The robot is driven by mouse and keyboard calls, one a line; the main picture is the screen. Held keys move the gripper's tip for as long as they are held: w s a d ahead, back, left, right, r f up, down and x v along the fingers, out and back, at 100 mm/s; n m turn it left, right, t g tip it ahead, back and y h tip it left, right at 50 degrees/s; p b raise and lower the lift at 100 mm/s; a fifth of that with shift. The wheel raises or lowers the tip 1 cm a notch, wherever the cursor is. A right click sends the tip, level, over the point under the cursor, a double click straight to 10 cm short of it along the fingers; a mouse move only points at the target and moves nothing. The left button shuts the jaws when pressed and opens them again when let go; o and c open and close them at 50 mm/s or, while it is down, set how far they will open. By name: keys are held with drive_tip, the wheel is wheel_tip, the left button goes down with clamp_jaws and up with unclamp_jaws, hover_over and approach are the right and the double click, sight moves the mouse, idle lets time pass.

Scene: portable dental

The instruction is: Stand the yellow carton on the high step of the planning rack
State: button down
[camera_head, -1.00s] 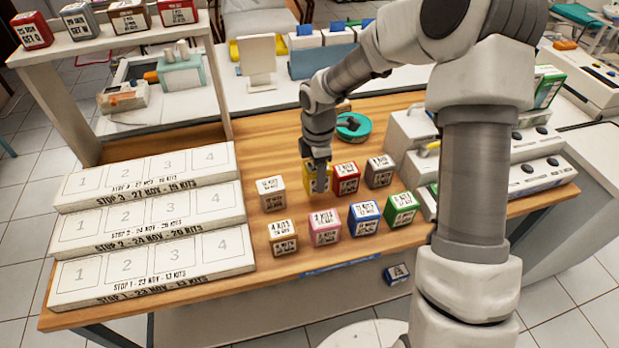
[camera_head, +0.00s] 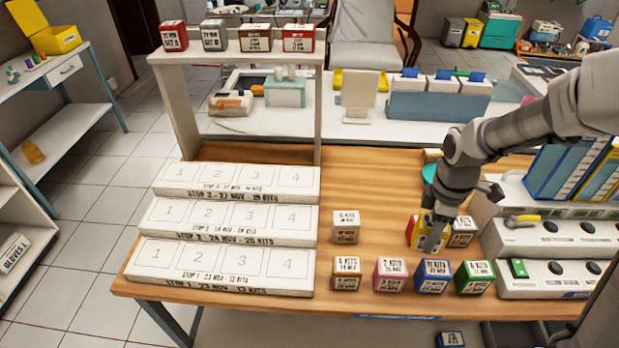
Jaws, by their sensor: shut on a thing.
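The yellow carton (camera_head: 424,240) is between the fingers of my gripper (camera_head: 437,238), which is shut on it. It is largely hidden by the fingers, and I cannot tell whether it is clear of the table. The red carton (camera_head: 411,228) shows just at its left, partly hidden. The planning rack (camera_head: 132,268) stands to the left on the table, with three rising steps. Its high step (camera_head: 236,180), at the back, is labelled Stop 3 and has several empty numbered squares. The middle and low steps are also empty.
White (camera_head: 345,226), brown (camera_head: 346,273), pink (camera_head: 390,273), blue (camera_head: 433,275), green (camera_head: 474,277) and grey (camera_head: 462,231) cartons stand around my gripper. A shelf (camera_head: 240,58) bearing several cartons rises behind the rack. White machines (camera_head: 545,240) are at right. Bare tabletop lies behind the white carton.

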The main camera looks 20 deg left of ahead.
drive_tip(key=m, duration=0.4)
drive_tip(key=shift+w+d+r+m, duration=0.15)
drive_tip(key=shift+d+r+m, duration=0.1)
drive_tip(key=shift+m, duration=0.15)
drive_tip(key=m, duration=0.4)
drive_tip(key=shift+w+d+r, duration=0.15)
drive_tip(key=shift+w+d, duration=0.05)
drive_tip(key=m, duration=0.4)
drive_tip(key=shift+w+d+r+m, duration=0.15)
drive_tip(key=shift+d+r+m, duration=0.05)
drive_tip(key=shift+m, duration=0.1)
drive_tip(key=m, duration=0.3)
drive_tip(key=shift+w+d+r, duration=0.15)
drive_tip(key=shift+m, duration=0.6)
